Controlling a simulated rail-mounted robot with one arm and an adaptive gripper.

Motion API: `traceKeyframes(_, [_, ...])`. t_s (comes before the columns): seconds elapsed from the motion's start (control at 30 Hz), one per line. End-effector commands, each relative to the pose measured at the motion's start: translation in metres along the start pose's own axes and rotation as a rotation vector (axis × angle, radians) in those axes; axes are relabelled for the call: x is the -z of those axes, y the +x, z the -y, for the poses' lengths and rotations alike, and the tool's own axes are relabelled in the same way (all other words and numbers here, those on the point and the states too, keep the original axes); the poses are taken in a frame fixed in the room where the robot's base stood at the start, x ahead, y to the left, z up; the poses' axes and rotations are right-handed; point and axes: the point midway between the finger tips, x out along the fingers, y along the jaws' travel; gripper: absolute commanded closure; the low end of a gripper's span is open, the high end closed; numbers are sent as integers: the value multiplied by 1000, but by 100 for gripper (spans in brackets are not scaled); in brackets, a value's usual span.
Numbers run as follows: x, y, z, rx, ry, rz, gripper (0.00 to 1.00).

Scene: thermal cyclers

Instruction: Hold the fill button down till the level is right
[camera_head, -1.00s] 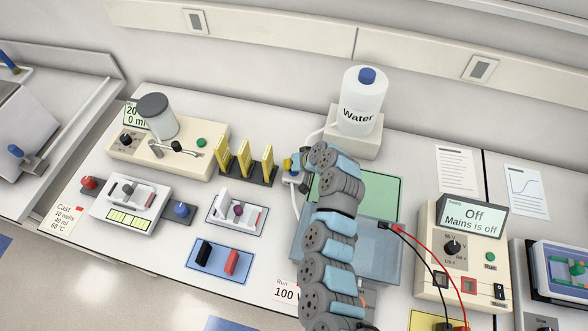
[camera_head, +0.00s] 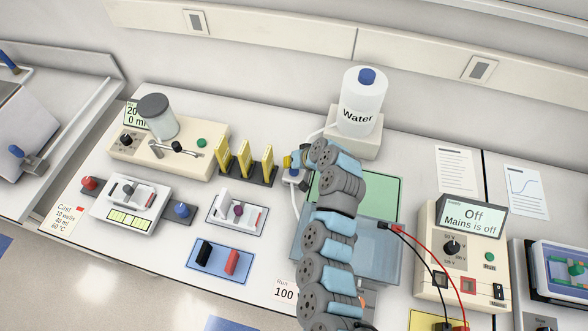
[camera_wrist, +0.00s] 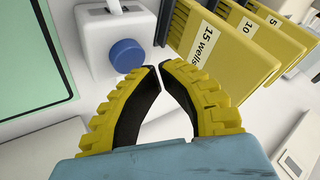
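The fill button is a round blue knob (camera_wrist: 127,55) on the face of a white block (camera_wrist: 108,30) in the wrist view. My gripper (camera_wrist: 158,67) has its yellow and black fingertips brought together, with only a sliver between them and nothing held. The tips appear just beside the button's lower right edge; I cannot tell whether they touch it. In the head view my gripper (camera_head: 289,162) is small and partly behind my arm. The gel tank (camera_head: 386,262) with its green plate (camera_head: 384,197) is partly hidden by my arm; its liquid level is unclear.
A water bottle (camera_head: 361,105) stands on a cream base (camera_head: 352,136) behind the tank. Yellow combs (camera_head: 244,160) stand close left of my gripper; they also show in the wrist view (camera_wrist: 215,48). A power supply (camera_head: 463,250) reading Off stands at right, with red and black leads.

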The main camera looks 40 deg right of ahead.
Motion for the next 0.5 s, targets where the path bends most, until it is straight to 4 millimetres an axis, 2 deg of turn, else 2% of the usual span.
traceKeyframes(0.5, [4, -6, 4, 0, 0, -1, 100])
